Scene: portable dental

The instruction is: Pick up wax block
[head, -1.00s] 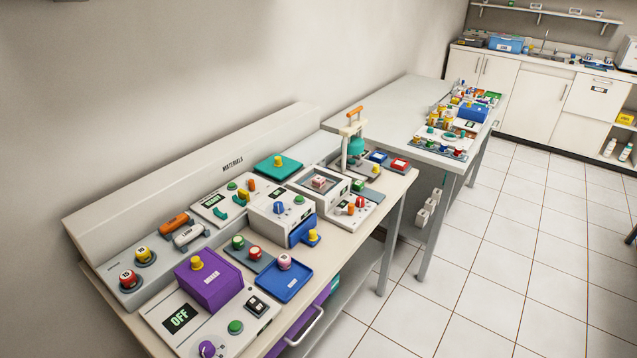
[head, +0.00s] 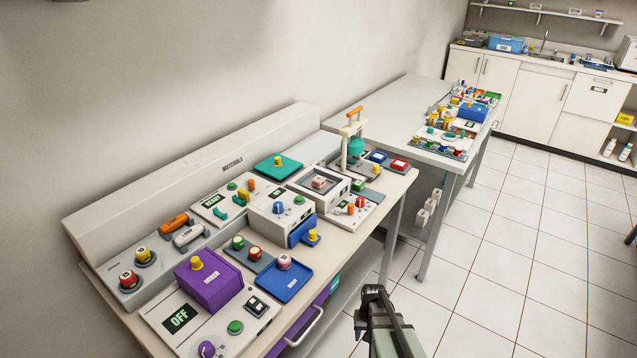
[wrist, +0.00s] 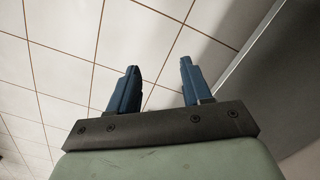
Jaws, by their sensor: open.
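No block with a readable wax label shows. A small pink-and-white block (head: 319,182) sits in the square recess of a white unit (head: 338,197) on the near bench; I cannot tell for sure that it is the wax block. My gripper (head: 373,293) is at the bottom of the head view, in front of the bench's right part and apart from everything on it. In the wrist view my gripper (wrist: 158,67) has its two blue fingers spread with nothing between them. The wrist view shows no block.
The near bench is crowded: a purple box (head: 210,282), a blue tray (head: 284,281), a white unit with a blue knob (head: 278,208) and a press with an orange handle (head: 354,140). A second table (head: 392,101) stands behind. The tiled floor (head: 510,260) at right is clear.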

